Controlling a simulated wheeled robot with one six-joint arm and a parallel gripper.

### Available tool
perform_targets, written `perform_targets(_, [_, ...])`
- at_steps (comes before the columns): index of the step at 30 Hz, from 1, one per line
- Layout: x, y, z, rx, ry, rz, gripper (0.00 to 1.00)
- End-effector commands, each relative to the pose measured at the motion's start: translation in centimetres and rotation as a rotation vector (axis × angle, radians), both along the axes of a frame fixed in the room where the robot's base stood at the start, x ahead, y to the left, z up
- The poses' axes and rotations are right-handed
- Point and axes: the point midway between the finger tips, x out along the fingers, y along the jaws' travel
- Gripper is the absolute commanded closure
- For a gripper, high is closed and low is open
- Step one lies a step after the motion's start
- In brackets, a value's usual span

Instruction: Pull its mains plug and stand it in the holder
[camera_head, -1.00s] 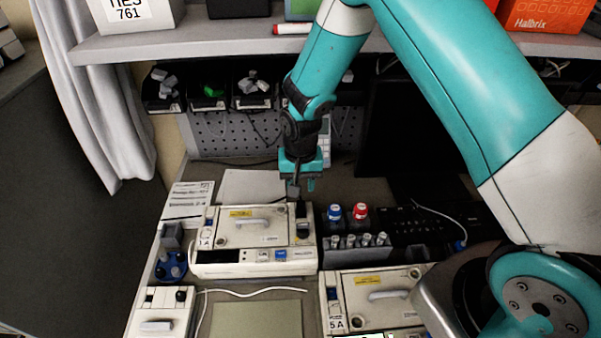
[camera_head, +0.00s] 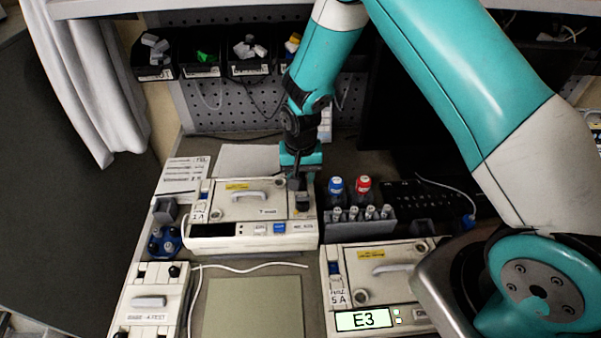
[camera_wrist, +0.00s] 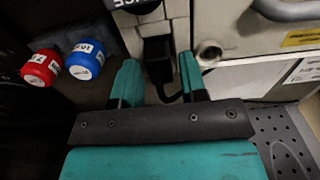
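A cream pump (camera_head: 210,228) with a grey handle stands at the back left of the bench. A black plug (camera_wrist: 158,60) sits at its edge in the wrist view, with a dark cord at its near end. My gripper (camera_wrist: 160,72) has its two teal fingers on either side of the plug, with slight gaps apparent; I see no clear grip. In the head view my gripper (camera_head: 299,180) points down at the pump's back right corner, partly hiding the plug. A second pump (camera_head: 405,285) at front right shows "E3" on its display. I cannot tell which item is the holder.
Red-capped (camera_head: 362,190) and blue-capped (camera_head: 335,188) bottles stand close right of the pump, behind a rack of small vials (camera_head: 362,222). A grey cup (camera_head: 165,210) and a blue item (camera_head: 164,243) stand at its left. A flat greenish mat (camera_head: 253,308) lies clear in front.

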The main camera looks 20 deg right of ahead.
Motion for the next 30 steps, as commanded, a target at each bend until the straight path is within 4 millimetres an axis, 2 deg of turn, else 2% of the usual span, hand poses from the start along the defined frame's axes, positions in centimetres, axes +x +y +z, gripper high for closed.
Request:
perform_targets(1, [0.0,0.0,0.0,0.000,0.000,0.000,0.61])
perform_targets(2, [0.0,0.0,0.0,0.000,0.000,0.000,0.65])
perform_targets(6, [0.0,0.0,0.0,0.000,0.000,0.000,0.97])
perform_targets(7, [0.0,0.0,0.0,0.000,0.000,0.000,1.00])
perform_targets(14, [0.0,0.0,0.6,0.000,0.000,0.000,1.00])
perform_targets(30, [0.0,0.0,4.6,0.000,0.000,0.000,1.00])
